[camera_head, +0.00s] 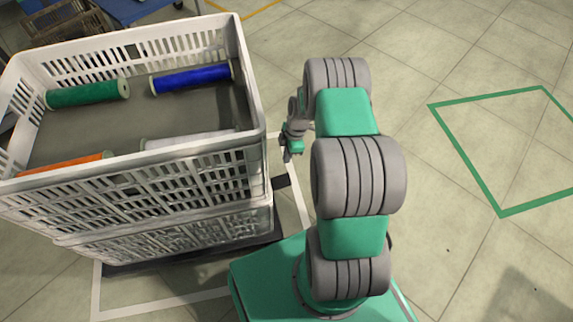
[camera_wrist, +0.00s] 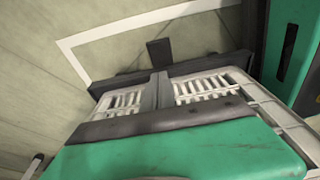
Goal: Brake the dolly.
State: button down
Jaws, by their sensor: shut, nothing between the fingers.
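The dolly (camera_head: 200,257) is a low dark base under two stacked white crates. In the wrist view its dark edge (camera_wrist: 205,64) runs behind the fingers. A dark tab (camera_head: 281,181), which looks like the brake pedal, sticks out from its right side; it also shows in the wrist view (camera_wrist: 159,52). I cannot tell whether it is up or pressed. My gripper (camera_head: 287,157) hangs beside the crates' right side, above the tab in the picture. In the wrist view my gripper (camera_wrist: 160,78) is shut and empty, its tips just short of the tab; contact is not clear.
The upper crate (camera_head: 168,180) holds green (camera_head: 88,93), blue (camera_head: 192,79), white (camera_head: 190,139) and orange (camera_head: 65,166) bobbins. A white floor outline (camera_head: 297,200) surrounds the dolly. A green floor outline (camera_head: 470,160) lies on clear floor at right.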

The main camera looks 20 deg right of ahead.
aim_at(284, 179)
jog(key=f+b, duration=0.1)
jog(key=f, duration=0.3)
jog(key=f+b, duration=0.2)
jog(key=f, duration=0.2)
jog(key=f+b, duration=0.2)
jog(key=f, duration=0.2)
jog(key=shift+a, duration=0.4)
jog(key=shift+d+f, duration=0.15)
jog(key=shift+f, duration=0.15)
